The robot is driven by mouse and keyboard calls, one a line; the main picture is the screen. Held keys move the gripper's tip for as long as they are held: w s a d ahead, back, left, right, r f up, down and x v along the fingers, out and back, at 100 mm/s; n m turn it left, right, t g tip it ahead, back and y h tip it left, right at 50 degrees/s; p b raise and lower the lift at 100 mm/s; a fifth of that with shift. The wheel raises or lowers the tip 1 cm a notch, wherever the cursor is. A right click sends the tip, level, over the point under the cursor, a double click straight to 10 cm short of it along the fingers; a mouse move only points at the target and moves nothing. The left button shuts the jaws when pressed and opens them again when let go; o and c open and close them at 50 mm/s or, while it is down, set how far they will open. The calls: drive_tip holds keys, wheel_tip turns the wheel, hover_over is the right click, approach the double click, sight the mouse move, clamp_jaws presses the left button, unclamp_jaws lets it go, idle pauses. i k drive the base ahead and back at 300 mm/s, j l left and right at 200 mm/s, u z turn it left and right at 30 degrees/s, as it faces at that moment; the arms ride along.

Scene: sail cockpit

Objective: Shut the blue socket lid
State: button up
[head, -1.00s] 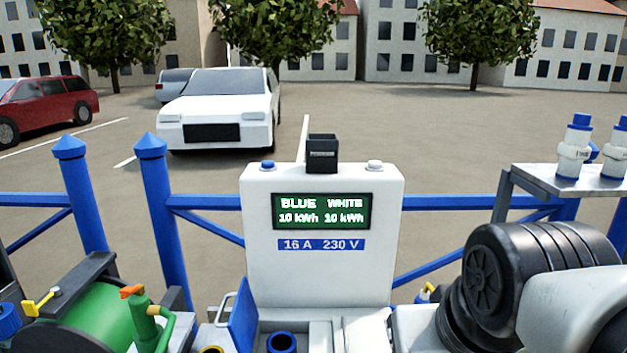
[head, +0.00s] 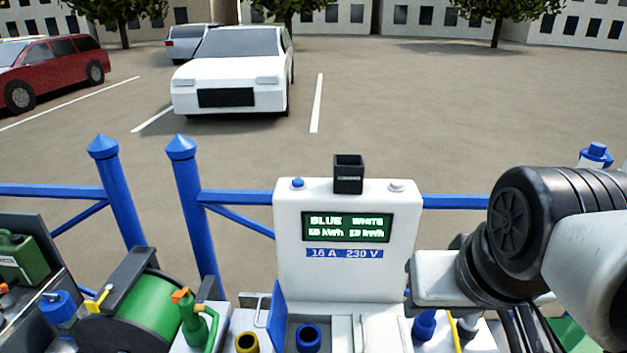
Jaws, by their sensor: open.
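The blue socket lid (head: 277,318) stands up on edge, open, at the front left of the white power pedestal (head: 290,262). Just right of the lid is the round blue socket (head: 308,337), its dark opening uncovered. A white flap or cover (head: 343,331) lies right of the socket. The lower parts of the lid and socket are cut by the frame's bottom edge. My arm fills the right side, right of the pedestal. My gripper does not show, so its place relative to the lid cannot be seen.
The pedestal has a lit display (head: 347,227) and a black holder (head: 348,174) on top. A green hose reel (head: 153,300) and a green can-like item (head: 194,322) stand left of the lid. A yellow-rimmed ring (head: 247,342) is closer. Blue railing (head: 180,190) runs behind.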

sight(276, 325)
drive_tip(key=j+z, duration=0.15)
drive_tip(key=j, duration=0.5)
drive_tip(key=j+z, duration=0.15)
drive_tip(key=j, duration=0.5)
drive_tip(key=k+j+z, duration=0.15)
drive_tip(key=j, duration=0.5)
drive_tip(key=i+l, duration=0.1)
drive_tip(key=l, duration=0.2)
drive_tip(key=z, duration=0.05)
